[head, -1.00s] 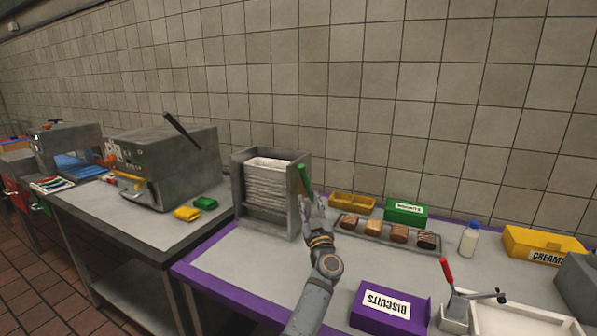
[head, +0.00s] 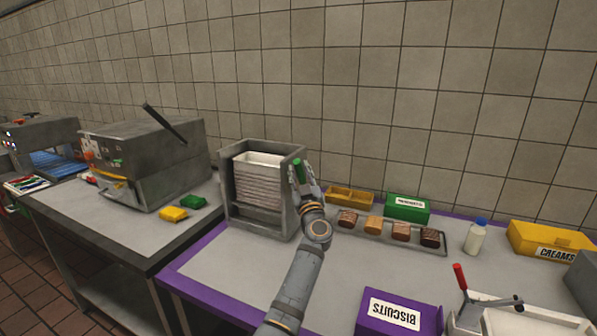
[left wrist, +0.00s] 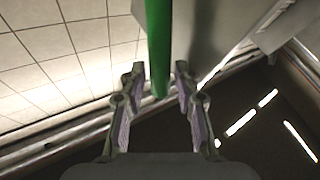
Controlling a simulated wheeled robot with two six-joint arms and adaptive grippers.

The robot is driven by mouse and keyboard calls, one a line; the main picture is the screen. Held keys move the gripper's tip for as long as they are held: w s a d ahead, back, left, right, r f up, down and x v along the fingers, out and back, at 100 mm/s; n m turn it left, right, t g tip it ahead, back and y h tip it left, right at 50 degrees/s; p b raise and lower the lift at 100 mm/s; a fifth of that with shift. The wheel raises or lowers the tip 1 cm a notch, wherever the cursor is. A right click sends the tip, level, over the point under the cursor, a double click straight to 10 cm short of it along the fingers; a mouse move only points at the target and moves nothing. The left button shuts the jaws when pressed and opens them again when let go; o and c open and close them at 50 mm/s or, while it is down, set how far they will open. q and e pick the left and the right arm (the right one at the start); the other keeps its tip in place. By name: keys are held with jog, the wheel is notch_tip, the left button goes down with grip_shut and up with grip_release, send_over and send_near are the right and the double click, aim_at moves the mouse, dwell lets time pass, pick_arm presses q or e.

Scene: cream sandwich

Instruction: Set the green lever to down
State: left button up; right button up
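The green lever (head: 299,169) stands at the right side of the grey dispenser (head: 234,212), which holds a stack of white items (head: 258,180). In the left wrist view the green lever (left wrist: 158,42) comes down from the top edge, and its lower end lies between the two fingertips. My left gripper (head: 306,176) is at the lever in the head view. In the left wrist view the left gripper (left wrist: 160,72) is open, with a small gap on each side of the lever. My right gripper is in neither view.
A tray of small cakes (head: 391,241), a yellow tray (head: 348,197) and a green box (head: 407,208) sit right of the dispenser. A purple biscuits box (head: 396,313) and a red-handled device (head: 461,276) are nearer. The tabletop before the dispenser is clear.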

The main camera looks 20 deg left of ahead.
pick_arm(q)
jog(key=shift+s+r, duration=0.1)
jog(key=shift+c, duration=2.9)
grip_shut()
jog(key=s+f+n+y+b, duration=0.2)
jog(key=s+f+n+b, duration=0.1)
jog(key=b, duration=0.5)
jog(key=shift+s+f+t+y, duration=0.1)
jog(key=shift+s+t+y, duration=0.1)
jog(key=shift+t+y, duration=0.15)
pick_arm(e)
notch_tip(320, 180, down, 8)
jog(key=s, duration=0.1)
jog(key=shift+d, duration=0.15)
